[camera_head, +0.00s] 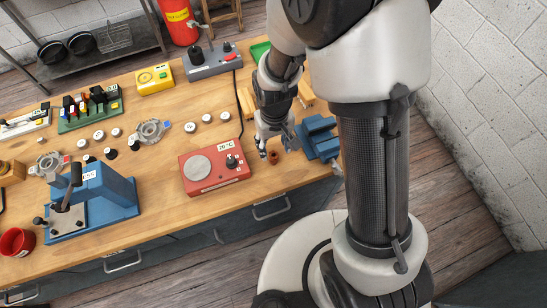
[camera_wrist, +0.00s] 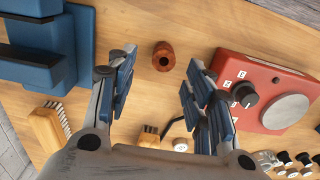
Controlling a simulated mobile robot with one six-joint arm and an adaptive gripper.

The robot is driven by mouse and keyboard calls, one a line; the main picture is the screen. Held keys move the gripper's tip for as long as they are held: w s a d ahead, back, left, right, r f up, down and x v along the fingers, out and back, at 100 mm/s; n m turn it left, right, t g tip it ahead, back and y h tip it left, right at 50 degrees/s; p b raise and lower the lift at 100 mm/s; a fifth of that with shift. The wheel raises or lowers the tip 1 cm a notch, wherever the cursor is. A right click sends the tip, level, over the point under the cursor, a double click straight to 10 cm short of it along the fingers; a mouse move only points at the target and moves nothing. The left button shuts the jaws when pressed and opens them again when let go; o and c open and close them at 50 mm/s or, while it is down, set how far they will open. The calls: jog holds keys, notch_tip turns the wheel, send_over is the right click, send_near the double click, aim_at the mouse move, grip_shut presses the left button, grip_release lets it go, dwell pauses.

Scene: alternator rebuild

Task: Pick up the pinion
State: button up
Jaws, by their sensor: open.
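A small copper-brown ring-shaped part with a dark bore, which looks like the pinion, (camera_wrist: 163,56) stands alone on the wooden bench. In the head view the same pinion (camera_head: 273,157) is near the bench's front edge. My gripper (camera_wrist: 160,78) is open and empty, its blue-padded fingers on either side of the pinion in the wrist picture. No contact shows. In the head view my gripper (camera_head: 275,148) points down just above and behind the pinion. The gap in height between them is hard to judge.
A blue vise (camera_head: 318,137) stands close to the right of my gripper; a red hotplate unit (camera_head: 213,171) stands to the left. A wooden brush (camera_wrist: 47,128) and a smaller brush (camera_wrist: 150,136) lie nearby. Bare bench surrounds the pinion.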

aim_at(274, 155)
jog(key=f, duration=0.1)
jog(key=f+b, duration=0.1)
jog(key=f, duration=0.2)
jog(key=shift+s+a+f+b, duration=0.1)
jog(key=shift+s+f+b, duration=0.2)
jog(key=shift+b, duration=0.05)
jog(key=shift+f, duration=0.45)
jog(key=shift+r, duration=0.1)
jog(key=shift+c, duration=0.4)
grip_shut()
